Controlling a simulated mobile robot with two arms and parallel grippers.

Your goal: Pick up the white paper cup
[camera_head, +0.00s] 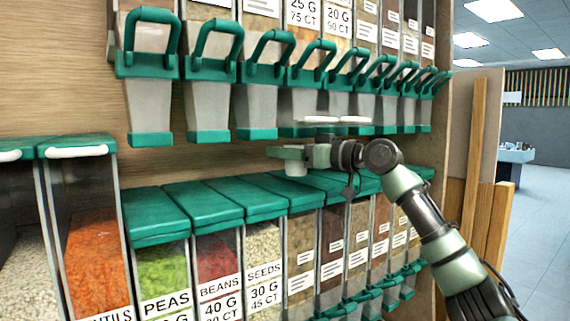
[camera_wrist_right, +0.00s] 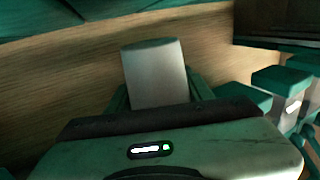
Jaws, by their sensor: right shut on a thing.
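The white paper cup (camera_wrist_right: 157,72) stands between the two fingers of my right gripper (camera_wrist_right: 160,94) in the right wrist view, looking greyish in the shade. In the head view my right gripper (camera_head: 287,153) is level over the lower bins, under the hanging dispensers. It is shut on the cup, and a small pale part of the cup (camera_head: 296,169) shows below the fingers. The rest of the cup is hidden by the gripper there. I cannot tell whether the cup touches the lid below it. My left gripper is not in view.
A row of green-handled dispensers (camera_head: 208,92) hangs above. Green-lidded bins (camera_head: 203,203) run below, close under my gripper. A wooden back panel (camera_head: 60,85) is behind. Open floor (camera_head: 545,240) lies at the right.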

